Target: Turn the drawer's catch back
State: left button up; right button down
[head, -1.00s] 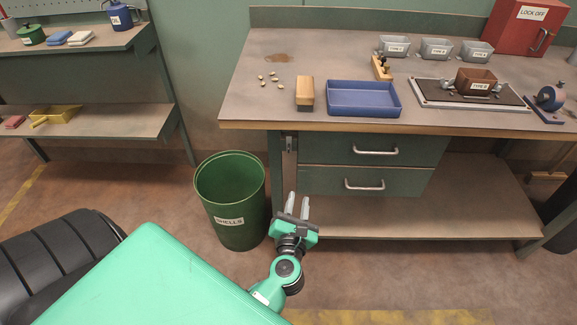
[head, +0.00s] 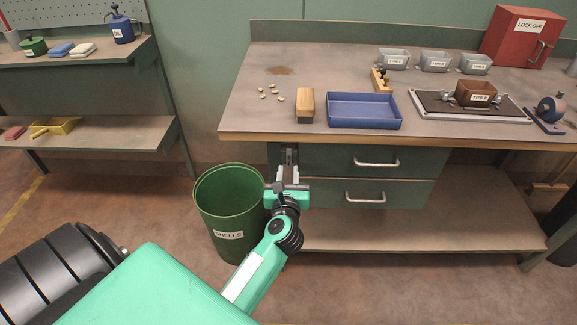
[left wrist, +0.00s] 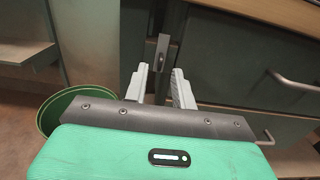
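The drawer's catch (left wrist: 162,50) is a small grey metal piece on the bench leg at the left of the drawers. In the left wrist view it stands upright just beyond my fingertips. In the head view the catch (head: 290,154) shows partly above my left gripper (head: 288,172). The upper drawer (head: 340,161) is shut. My left gripper also shows in the left wrist view (left wrist: 159,72), open and empty, one finger to each side below the catch. I cannot tell whether either finger touches it. My right gripper is out of view.
A green shells bin (head: 228,212) stands close to the left of my gripper. The lower drawer (head: 335,194) is shut. The bench top (head: 240,105) overhangs the catch and carries a wooden block (head: 305,106) and a blue tray (head: 363,111).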

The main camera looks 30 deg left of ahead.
aim_at(289, 158)
pick_arm(q)
jog(key=shift+x, duration=1.4)
jog(key=shift+c, duration=0.3)
grip_shut()
